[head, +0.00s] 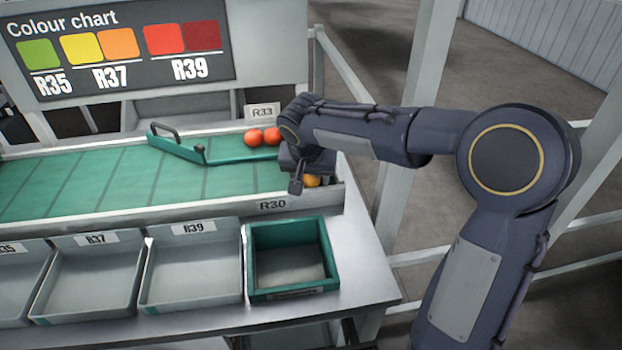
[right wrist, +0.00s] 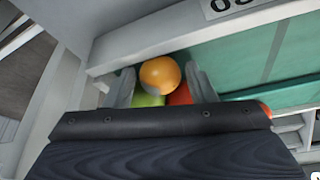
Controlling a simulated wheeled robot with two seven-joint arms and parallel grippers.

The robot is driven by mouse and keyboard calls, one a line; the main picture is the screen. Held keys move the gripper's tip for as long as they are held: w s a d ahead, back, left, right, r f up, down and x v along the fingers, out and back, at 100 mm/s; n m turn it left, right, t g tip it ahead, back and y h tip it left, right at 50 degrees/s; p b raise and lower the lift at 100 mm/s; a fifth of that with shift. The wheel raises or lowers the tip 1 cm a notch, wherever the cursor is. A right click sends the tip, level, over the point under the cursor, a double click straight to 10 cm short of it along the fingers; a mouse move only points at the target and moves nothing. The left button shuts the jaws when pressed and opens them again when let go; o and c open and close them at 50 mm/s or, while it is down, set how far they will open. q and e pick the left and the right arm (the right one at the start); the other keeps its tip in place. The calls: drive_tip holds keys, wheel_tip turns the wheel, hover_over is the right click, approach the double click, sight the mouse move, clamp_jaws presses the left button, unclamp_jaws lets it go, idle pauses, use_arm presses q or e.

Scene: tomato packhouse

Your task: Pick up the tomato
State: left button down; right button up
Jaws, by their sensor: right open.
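An orange tomato (head: 312,181) sits at the right end of the green belt, partly hidden by my right gripper (head: 297,186). In the right wrist view the orange tomato (right wrist: 160,73) shows between the fingertips of my open right gripper (right wrist: 162,80), with no clear grip on it. A yellow-green tomato (right wrist: 148,100) and a red tomato (right wrist: 181,95) show partly behind it, cut off by the gripper body. Two red tomatoes (head: 253,138) (head: 273,135) lie farther back on the belt. My left gripper is not in view.
The belt's pale front rail (head: 200,211) carries an R30 label. Below it stand grey trays (head: 190,270), labelled R37 and R39 among others, and an empty green-rimmed tray (head: 257,272). A green diverter bar (head: 180,148) crosses the belt. A colour chart (head: 130,50) stands behind.

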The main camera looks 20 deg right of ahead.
sight(310, 176)
drive_tip(key=c, duration=0.5)
drive_tip(key=shift+r, duration=0.15)
drive_tip(key=shift+r, duration=0.15)
wheel_tip(310, 176, up, 3)
drive_tip(key=shift+s+a+r, duration=0.1)
drive_tip(key=s+a+r, duration=0.6)
drive_tip(key=s, duration=0.1)
drive_tip(key=s+a+r, duration=0.3)
drive_tip(key=shift+s+a+r, duration=0.1)
drive_tip(key=shift+s+r, duration=0.05)
